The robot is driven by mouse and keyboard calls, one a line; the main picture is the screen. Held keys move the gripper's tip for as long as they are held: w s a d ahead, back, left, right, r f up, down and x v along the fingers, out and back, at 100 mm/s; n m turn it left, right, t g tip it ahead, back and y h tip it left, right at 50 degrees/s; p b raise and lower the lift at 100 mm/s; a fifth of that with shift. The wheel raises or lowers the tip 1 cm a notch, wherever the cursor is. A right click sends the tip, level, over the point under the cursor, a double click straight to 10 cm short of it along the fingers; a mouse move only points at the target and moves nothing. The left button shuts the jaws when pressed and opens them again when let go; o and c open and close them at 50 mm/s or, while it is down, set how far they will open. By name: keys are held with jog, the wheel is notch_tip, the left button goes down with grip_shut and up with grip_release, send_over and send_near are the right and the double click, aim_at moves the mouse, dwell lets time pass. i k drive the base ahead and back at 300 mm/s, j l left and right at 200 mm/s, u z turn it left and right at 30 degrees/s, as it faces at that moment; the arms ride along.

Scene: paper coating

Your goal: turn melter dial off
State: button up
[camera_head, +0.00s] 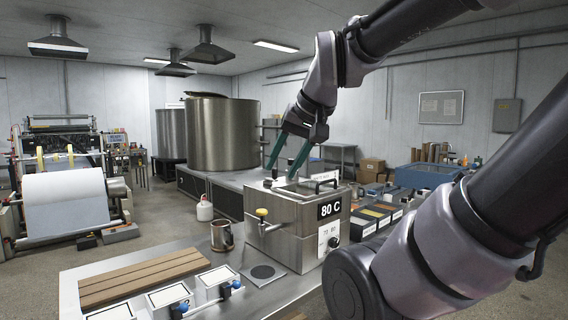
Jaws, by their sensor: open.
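The melter (284,224) is a steel box on the metal bench, with a black "80 C" sign on its front. A round black dial (333,242) sits low on its front right, beside a white label panel (327,236). The dial's setting is too small to read. My gripper (282,174) is open, its two green fingers pointing down above the melter's lid, up and left of the dial and apart from it. I cannot tell whether the fingertips touch anything on the lid.
A yellow-topped tap (262,213) juts from the melter's left side. A metal mug (222,236), a slatted wooden board (142,276) and small white trays (168,297) stand on the bench to the left. My arm fills the right foreground.

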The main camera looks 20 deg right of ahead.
aim_at(334, 241)
jog(key=z, duration=0.95)
jog(key=i+j+u, duration=0.25)
jog(key=i+j, duration=0.1)
jog(key=j, duration=0.1)
